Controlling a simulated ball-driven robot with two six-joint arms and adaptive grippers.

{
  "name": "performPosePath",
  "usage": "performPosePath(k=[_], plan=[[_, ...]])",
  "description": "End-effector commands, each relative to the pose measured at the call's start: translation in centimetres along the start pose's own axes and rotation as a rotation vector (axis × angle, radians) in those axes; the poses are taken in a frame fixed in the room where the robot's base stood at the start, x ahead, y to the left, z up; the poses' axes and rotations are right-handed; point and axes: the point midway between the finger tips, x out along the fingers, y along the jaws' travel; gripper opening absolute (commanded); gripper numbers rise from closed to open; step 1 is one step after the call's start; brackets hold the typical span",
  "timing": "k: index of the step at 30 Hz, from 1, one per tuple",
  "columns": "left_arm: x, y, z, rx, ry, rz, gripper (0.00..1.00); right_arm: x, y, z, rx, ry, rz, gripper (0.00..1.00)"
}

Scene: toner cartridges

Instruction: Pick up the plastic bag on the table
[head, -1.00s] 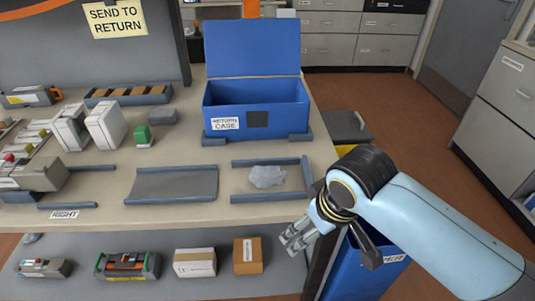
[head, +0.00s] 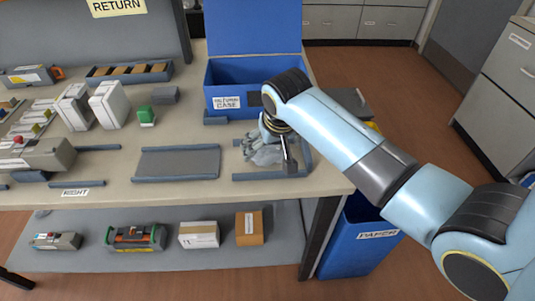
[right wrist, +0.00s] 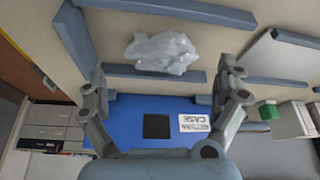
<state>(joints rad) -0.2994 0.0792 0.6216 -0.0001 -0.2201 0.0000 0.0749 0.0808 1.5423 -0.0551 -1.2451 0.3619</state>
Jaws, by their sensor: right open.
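The plastic bag (right wrist: 163,53) is a crumpled, translucent whitish heap lying on the table between blue-grey rails. In the head view the bag (head: 266,155) is partly hidden by my right gripper (head: 256,146). In the right wrist view the fingers of the right gripper (right wrist: 166,88) are spread wide. The bag lies beyond the fingertips, roughly centred between them and apart from them. My left gripper is not in view.
The open blue return case (head: 232,103) stands just behind the bag. Blue-grey rails (head: 272,175) border the bag's place. A grey tray (head: 177,163) lies to the left. A blue paper bin (head: 352,245) stands below the table's right edge.

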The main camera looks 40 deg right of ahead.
Motion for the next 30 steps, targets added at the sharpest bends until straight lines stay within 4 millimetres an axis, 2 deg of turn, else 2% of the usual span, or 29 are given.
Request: performPosePath(k=[7,11,18,24,30], plan=[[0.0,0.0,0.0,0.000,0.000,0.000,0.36,3.5,-0.2,-0.1,-0.001,-0.003,0.001,1.00],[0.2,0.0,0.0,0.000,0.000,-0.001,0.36,4.8,-0.2,0.0,-0.001,-0.002,0.001,1.00],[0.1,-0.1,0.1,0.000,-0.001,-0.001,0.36,4.9,-0.2,-0.1,-0.001,0.000,0.000,1.00],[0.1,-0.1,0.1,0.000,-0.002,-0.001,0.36,4.9,-0.2,-0.1,-0.001,0.000,0.000,0.76],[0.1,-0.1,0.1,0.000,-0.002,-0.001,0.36,4.9,-0.2,-0.1,-0.001,-0.001,0.000,0.75]])
